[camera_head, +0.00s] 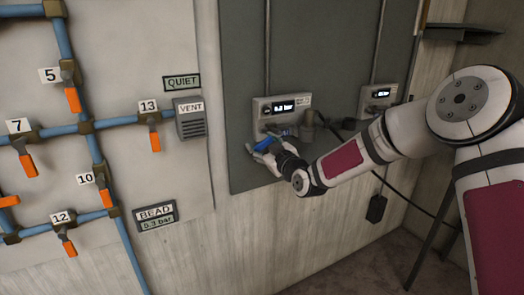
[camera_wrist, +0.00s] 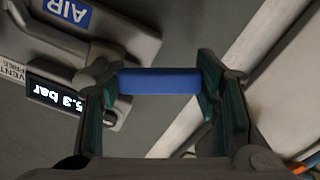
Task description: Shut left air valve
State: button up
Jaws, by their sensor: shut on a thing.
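The left air valve is a grey box (camera_head: 282,108) with a lit display on the dark grey panel. Its blue handle (camera_head: 264,145) sticks out just below the box. My gripper (camera_head: 262,150) is shut on this handle. In the wrist view the blue handle (camera_wrist: 160,81) spans the gap between both fingers, crosswise in the picture. The box (camera_wrist: 90,40) shows at the upper left there, with a blue AIR label and a display ending in ".3 bar". The handle's ends are hidden by the fingers.
Blue pipes with several orange-handled numbered valves, such as valve 13 (camera_head: 154,140), cover the left wall. A grey VENT box (camera_head: 190,118) and BEAD gauge (camera_head: 156,216) are nearby.

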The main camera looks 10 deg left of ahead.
jog(key=w+d+f+n+b, duration=0.3)
jog(key=n+b, duration=0.9)
jog(key=b, duration=0.7)
jog(key=shift+d+f+n, duration=0.25)
jog(key=shift+d+n, duration=0.05)
jog(key=shift+d, duration=0.4)
jog(key=o, duration=1.7)
jog(key=shift+o, duration=0.2)
jog(key=shift+d, duration=0.1)
jog(key=v, duration=1.1)
jog(key=shift+s+d, duration=0.2)
jog(key=shift+s, duration=0.15)
